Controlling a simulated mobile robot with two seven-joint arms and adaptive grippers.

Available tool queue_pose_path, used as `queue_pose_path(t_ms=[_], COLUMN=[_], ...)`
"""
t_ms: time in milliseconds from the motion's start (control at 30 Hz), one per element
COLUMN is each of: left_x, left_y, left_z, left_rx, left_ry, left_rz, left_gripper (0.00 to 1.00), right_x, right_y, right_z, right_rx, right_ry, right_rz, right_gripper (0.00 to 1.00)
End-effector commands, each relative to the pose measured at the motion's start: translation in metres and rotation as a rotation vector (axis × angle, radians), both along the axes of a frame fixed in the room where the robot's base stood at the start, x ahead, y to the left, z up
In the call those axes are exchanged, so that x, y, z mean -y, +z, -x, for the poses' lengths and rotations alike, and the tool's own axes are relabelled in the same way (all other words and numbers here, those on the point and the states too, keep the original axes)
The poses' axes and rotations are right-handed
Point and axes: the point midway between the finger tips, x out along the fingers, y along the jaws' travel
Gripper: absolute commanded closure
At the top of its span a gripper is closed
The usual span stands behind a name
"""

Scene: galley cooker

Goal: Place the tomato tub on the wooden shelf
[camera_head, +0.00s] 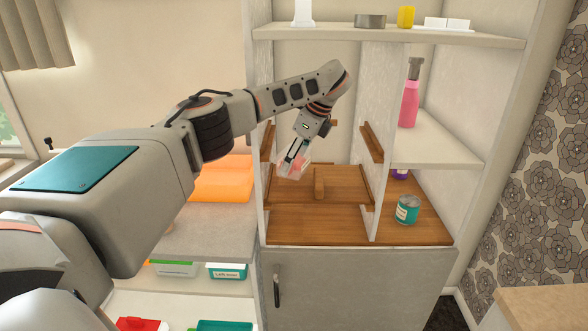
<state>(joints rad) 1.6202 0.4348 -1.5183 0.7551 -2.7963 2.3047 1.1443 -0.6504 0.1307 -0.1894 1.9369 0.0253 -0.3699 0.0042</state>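The tomato tub (291,170) is a small, clear container with pinkish-red contents, and it looks tilted. My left gripper (296,154) reaches in from the left and points down, with its fingers at the top of the tub; it appears shut on it. The wooden shelf (342,187) is a brown board inside the left bay of the cabinet. The tub is over the left part of this board; I cannot tell whether it touches it. The gripper partly hides the tub. My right gripper is not in view.
An upright wooden piece (319,183) stands on the shelf beside the tub. Wooden rails line the bay walls. A divider (378,90) separates the right bay, which holds a pink bottle (410,100) and a teal can (407,209). A white upper shelf (350,32) overhangs the arm.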

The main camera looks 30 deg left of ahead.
Motion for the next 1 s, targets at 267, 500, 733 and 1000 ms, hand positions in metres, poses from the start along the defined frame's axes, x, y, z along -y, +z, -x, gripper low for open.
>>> queue_pose_path(t_ms=[267, 500, 733, 1000], left_x=[-0.001, -0.002, -0.002, -0.002], left_y=[-0.032, -0.034, -0.037, -0.036], left_z=[-0.003, -0.003, -0.003, -0.003], left_rx=[-0.001, 0.001, -0.001, -0.001], left_ry=[-0.001, -0.001, -0.001, -0.001], left_rz=[0.001, 0.0, 0.0, 0.0], left_gripper=[0.54, 0.54, 0.11, 0.11], right_x=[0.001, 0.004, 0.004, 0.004], right_y=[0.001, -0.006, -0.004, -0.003], right_z=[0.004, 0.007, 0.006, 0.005], right_rx=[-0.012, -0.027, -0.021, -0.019], right_ry=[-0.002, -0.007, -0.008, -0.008], right_rz=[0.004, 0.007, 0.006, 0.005], right_gripper=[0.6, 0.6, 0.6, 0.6])
